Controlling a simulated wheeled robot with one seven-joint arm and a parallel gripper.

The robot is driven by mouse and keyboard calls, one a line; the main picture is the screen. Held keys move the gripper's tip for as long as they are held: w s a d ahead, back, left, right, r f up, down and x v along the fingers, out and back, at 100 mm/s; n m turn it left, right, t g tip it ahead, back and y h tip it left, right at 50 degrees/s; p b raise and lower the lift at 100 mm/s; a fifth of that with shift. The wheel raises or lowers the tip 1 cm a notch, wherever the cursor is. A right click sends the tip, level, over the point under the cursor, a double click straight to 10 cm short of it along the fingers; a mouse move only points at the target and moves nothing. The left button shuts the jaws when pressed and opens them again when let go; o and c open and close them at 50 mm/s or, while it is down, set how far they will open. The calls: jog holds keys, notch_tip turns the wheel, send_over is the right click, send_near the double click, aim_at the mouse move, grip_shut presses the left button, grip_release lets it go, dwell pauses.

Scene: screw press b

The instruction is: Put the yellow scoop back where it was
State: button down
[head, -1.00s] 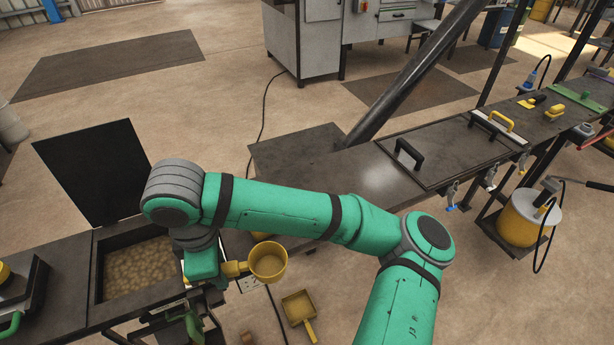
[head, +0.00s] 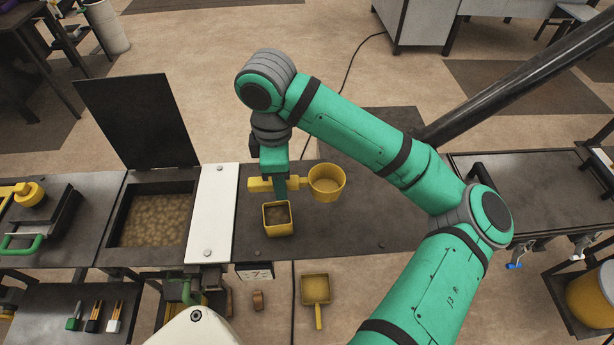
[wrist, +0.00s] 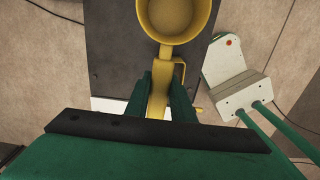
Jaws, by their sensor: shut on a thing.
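The yellow scoop (head: 327,182) has a round cup and a handle pointing left in the head view. My gripper (head: 280,188) is shut on its handle. The cup is at the right and looks upright, and no contents show in it. In the wrist view the scoop's cup (wrist: 178,18) is at the top, with its handle between my two fingers (wrist: 160,100). The scoop appears above the dark tabletop (head: 350,225); its exact height is hard to tell. The place it came from is not clear from these frames.
A small yellow square tub (head: 278,217) with brown contents stands just below my gripper in the picture. An open bin (head: 152,220) of pale lumps and a white plate (head: 213,215) are left. The tabletop's right part is clear.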

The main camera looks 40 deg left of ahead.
jog(key=w+a+f, duration=0.1)
jog(key=w+f, duration=0.1)
jog(key=w+a+f, duration=0.1)
jog(key=w+f, duration=0.1)
jog(key=w, duration=0.1)
jog(key=w+a+f, duration=0.1)
jog(key=w+f, duration=0.1)
jog(key=shift+w+a+f, duration=0.15)
jog(key=shift+a+f, duration=0.05)
jog(key=shift+a, duration=0.1)
jog(key=shift+a+f, duration=0.35)
jog(key=shift+w+a+f, duration=0.1)
jog(key=shift+w+f, duration=0.3)
jog(key=shift+f, duration=0.75)
jog(key=shift+w+f, duration=0.1)
jog(key=shift+f, duration=0.75)
jog(key=shift+f, duration=0.15)
jog(key=c, duration=1.6)
grip_release()
jog(key=shift+w, duration=0.1)
jog(key=shift+c, duration=0.2)
jog(key=shift+o, duration=0.5)
jog(key=shift+d, duration=0.2)
